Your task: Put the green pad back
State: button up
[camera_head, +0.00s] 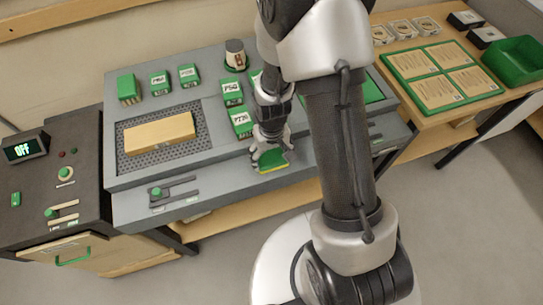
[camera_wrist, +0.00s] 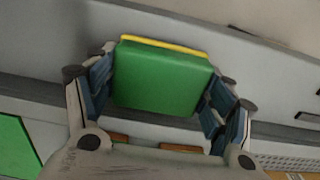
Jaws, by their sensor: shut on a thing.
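The green pad (camera_head: 273,159) has a yellow strip along one edge. My gripper (camera_head: 268,150) is shut on it above the front part of the grey bench (camera_head: 222,176). In the wrist view the green pad (camera_wrist: 160,78) sits between the two blue-lined fingers of my gripper (camera_wrist: 162,92), its yellow edge facing away from the palm. I cannot tell whether the pad touches the bench. A flat green area (camera_head: 374,90) shows to the right behind my arm, partly hidden by it.
Several labelled green blocks (camera_head: 159,83) stand on the bench, some close to my gripper. A tan block (camera_head: 160,133) lies on a perforated plate. A dark cabinet (camera_head: 84,160) with an "Off" display stands left. A green-framed board (camera_head: 437,75) and green bin (camera_head: 516,62) are right.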

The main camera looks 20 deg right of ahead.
jog(key=shift+f, duration=0.15)
jog(key=o, duration=0.9)
jog(key=shift+o, duration=0.2)
notch_tip(320, 180, up, 12)
jog(key=p, duration=0.4)
notch_tip(320, 180, up, 6)
send_over(272, 156)
jog(key=s+r+t, duration=0.4)
jog(key=s+r, duration=1.1)
jog(key=r, duration=0.3)
jog(key=shift+t, duration=0.3)
